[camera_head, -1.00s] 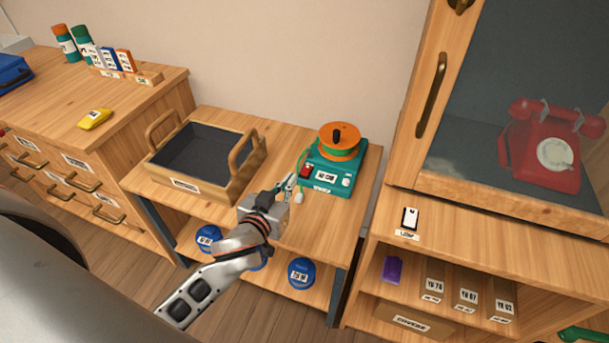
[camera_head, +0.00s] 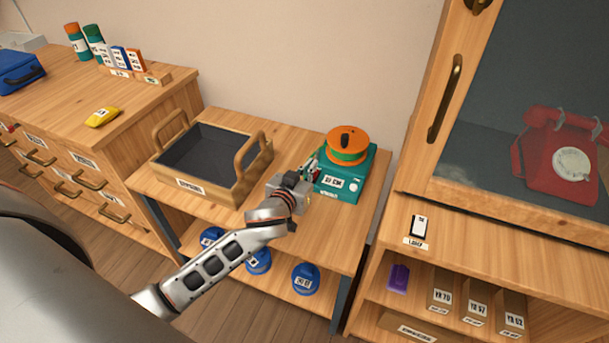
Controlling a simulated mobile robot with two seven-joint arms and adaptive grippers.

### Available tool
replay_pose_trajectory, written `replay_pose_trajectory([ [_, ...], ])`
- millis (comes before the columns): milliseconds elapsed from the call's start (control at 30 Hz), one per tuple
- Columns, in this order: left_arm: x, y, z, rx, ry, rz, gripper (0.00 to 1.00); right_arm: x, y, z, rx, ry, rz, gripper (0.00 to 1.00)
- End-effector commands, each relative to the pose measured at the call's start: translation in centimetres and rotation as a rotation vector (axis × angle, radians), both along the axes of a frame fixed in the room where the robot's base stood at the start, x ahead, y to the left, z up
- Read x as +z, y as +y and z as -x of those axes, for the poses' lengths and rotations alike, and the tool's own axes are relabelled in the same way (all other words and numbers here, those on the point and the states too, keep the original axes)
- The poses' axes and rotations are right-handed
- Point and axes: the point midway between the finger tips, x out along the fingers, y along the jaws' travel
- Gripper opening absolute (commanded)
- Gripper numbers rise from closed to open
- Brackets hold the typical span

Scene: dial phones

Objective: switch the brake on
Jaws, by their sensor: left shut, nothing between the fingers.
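My left gripper (camera_head: 312,169) is shut and empty, at the left front corner of the winder. It covers most of the area of the red switch there, so I cannot tell the switch's position or whether the fingers touch it. My right gripper is not in view.
A wooden tray (camera_head: 240,188) with two raised handles stands left of the winder. Blue round weights (camera_head: 305,279) sit on the shelf below. A cabinet (camera_head: 437,150) with a red dial phone (camera_head: 548,155) behind glass stands close on the right.

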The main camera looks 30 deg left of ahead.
Motion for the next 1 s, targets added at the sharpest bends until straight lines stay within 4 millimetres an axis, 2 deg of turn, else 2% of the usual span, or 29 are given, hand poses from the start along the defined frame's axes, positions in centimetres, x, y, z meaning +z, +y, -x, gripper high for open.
replay_pose_trajectory([
  [33,-1.6,0.0,0.2,-0.001,0.008,0.0,0.0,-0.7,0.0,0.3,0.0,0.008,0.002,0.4],
  [100,-2.7,0.0,0.3,0.0,0.009,-0.001,0.0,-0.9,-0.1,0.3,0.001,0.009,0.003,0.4],
  [233,-3.7,0.0,0.2,-0.001,0.006,-0.001,0.0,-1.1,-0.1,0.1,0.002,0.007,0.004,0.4],
  [533,-4.0,0.0,0.2,-0.001,0.0,0.001,0.0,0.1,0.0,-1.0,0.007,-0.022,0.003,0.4],
  [733,-4.0,0.0,0.2,-0.001,0.001,0.001,0.0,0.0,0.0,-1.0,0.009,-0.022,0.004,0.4],
  [867,-5.0,-0.1,0.4,0.002,0.005,0.007,0.0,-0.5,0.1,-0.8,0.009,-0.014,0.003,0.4],
  [1000,-4.7,-0.1,0.3,-0.002,0.002,0.002,0.0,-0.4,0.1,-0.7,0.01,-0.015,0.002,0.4],
])
